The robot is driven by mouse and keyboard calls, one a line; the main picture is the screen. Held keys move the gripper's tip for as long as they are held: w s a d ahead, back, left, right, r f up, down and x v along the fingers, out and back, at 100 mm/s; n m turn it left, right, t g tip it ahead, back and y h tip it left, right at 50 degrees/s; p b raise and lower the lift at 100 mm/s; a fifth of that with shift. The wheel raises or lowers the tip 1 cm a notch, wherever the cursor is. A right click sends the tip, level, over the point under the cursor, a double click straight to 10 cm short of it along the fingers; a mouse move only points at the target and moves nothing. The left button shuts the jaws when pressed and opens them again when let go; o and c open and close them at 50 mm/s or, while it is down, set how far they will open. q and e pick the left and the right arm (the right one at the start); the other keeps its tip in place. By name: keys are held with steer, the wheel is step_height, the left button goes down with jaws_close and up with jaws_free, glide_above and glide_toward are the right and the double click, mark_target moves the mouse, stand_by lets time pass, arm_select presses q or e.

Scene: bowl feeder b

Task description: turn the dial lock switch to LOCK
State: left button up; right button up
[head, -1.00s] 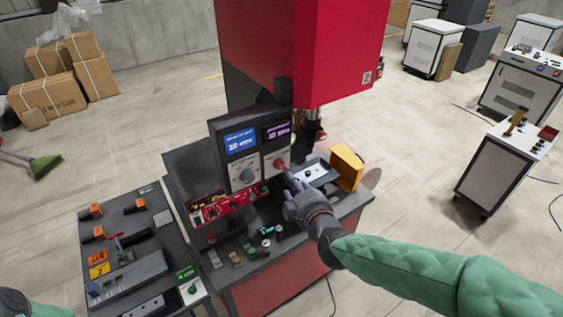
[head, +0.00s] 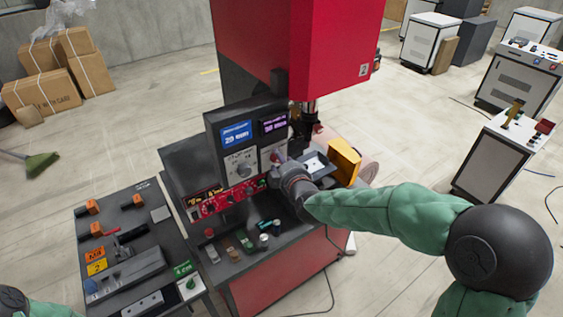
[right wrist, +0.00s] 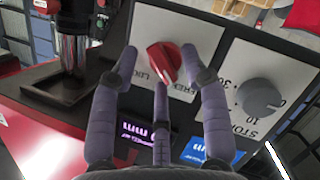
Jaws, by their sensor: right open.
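The red dial lock switch (right wrist: 163,62) sits on a white plate on the machine's dark control panel. Lettering on the plate is partly hidden, and I cannot tell for sure which mark the dial points to. My right gripper (right wrist: 160,68) is open, with its purple fingers spread around the dial in the right wrist view; whether they touch it is unclear. In the head view my right gripper (head: 281,163) is in front of the panel and hides most of the dial. My left gripper is not in view.
A grey round knob (right wrist: 260,97) is beside the dial on its own plate. Two lit displays, one blue (head: 236,133) and one purple (head: 274,125), are on the panel. A yellow guard (head: 344,160) stands to the right. Small parts lie on the machine's front ledge (head: 250,259).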

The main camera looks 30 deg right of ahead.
jaws_close()
